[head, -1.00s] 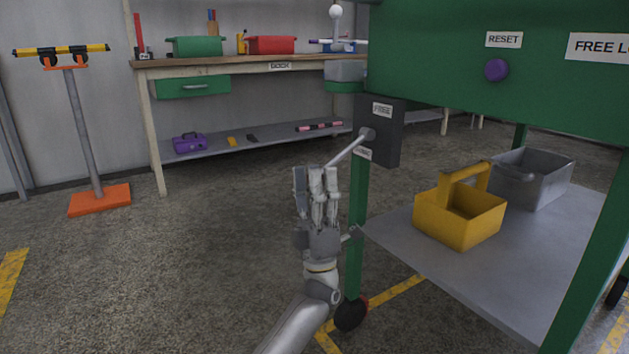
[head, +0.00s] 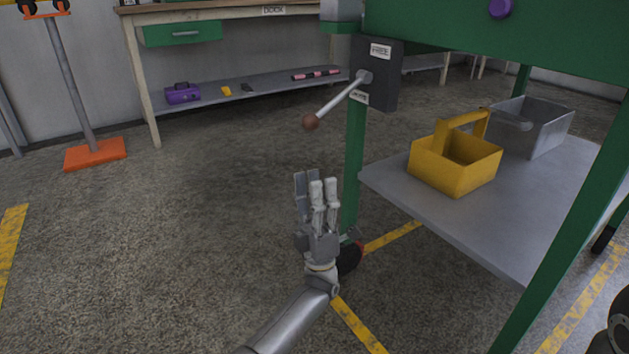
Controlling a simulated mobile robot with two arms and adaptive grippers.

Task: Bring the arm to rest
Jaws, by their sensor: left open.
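My left gripper (head: 316,203) is in the middle of the head view, its arm coming up from the bottom. Its fingers point up and are open, with nothing between them. In the picture it is below the brown knob (head: 311,122) of a lever (head: 338,100), with a gap between them. The lever slants down to the left from a dark box (head: 379,75) on the green cart.
The green cart's leg (head: 354,165) and wheel are close beside and behind my left gripper. Its lower shelf (head: 450,215) holds a yellow tote (head: 455,165) and a grey metal bin (head: 530,130). A workbench (head: 230,14) and an orange-footed stand (head: 95,153) are behind.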

